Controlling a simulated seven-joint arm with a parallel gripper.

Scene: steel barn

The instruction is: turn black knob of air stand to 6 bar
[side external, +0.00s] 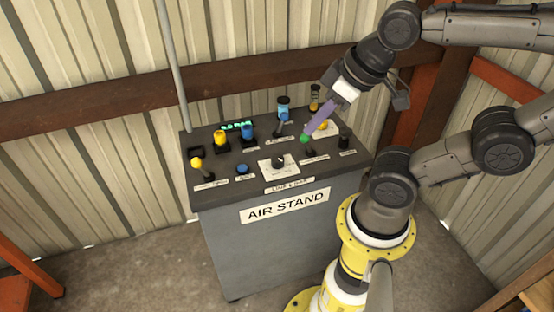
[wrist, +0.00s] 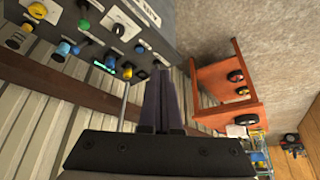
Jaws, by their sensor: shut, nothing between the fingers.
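The air stand (side external: 240,255) is a grey cabinet with a dark sloping top. Its black knob (side external: 279,162) sits on a white dial plate near the middle front of the top; the knob also shows in the wrist view (wrist: 118,30). The dial marks are too small to read. A green display (side external: 237,126) at the back shows a reading in BAR, its digits unclear. My gripper (side external: 309,132) has purple fingers, shut and empty. In the side view its tips appear by a green-ball lever, right of and behind the knob; contact cannot be told. The fingers also show in the wrist view (wrist: 160,74).
On the top stand a yellow-ball lever (side external: 197,163), a blue button (side external: 242,169), yellow and blue knobs behind, the green-ball lever (side external: 304,140) and a blue-capped cylinder (side external: 283,104). An orange shelf (wrist: 228,90) stands off to the side. A corrugated wall is behind.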

